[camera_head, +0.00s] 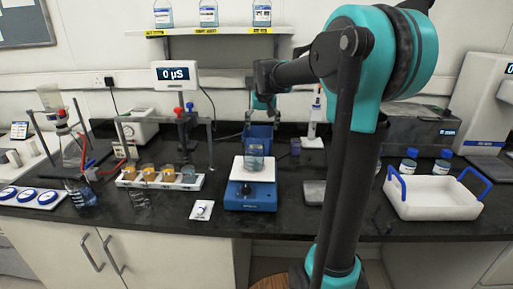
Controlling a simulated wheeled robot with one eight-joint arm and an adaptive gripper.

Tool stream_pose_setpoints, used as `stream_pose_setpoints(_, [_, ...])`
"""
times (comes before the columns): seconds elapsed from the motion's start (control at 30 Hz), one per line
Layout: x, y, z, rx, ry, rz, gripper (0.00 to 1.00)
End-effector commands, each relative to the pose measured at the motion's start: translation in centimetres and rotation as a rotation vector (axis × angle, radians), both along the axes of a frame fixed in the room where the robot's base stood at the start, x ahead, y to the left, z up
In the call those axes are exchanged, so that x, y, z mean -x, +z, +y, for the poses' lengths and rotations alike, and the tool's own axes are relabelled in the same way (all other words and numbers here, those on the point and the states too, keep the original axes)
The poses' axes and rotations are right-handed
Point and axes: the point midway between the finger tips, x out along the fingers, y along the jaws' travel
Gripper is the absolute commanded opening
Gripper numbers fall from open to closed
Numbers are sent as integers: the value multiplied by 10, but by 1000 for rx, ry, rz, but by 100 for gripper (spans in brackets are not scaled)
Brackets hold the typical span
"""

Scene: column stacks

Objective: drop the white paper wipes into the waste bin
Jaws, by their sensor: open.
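My gripper (262,119) hangs fingers-down at the back of the bench, behind the balance, with its fingers apart. I cannot make out white paper wipes for certain. No wipe shows between the fingers. A small white square (202,210) with a dark mark lies at the front of the bench, and I cannot tell what it is.
A blue balance (250,197) bearing a glass beaker (254,158) stands in front of the gripper. A rack of small cups (160,177) is to its left. A white tray with blue handles (435,197) is at right. My arm hides part of the bench.

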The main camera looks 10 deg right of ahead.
Motion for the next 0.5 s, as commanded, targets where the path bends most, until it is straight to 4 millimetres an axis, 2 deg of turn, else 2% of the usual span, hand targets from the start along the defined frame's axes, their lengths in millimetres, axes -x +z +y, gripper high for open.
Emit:
stream_pose_setpoints(0.13, [2, 4, 0, 0, 0, 0, 80])
stream_pose_setpoints(0.23, [6, 15, 0, 0, 0, 0, 80])
stream_pose_setpoints(0.5, [27, 64, 2, 0, 1, 0, 80])
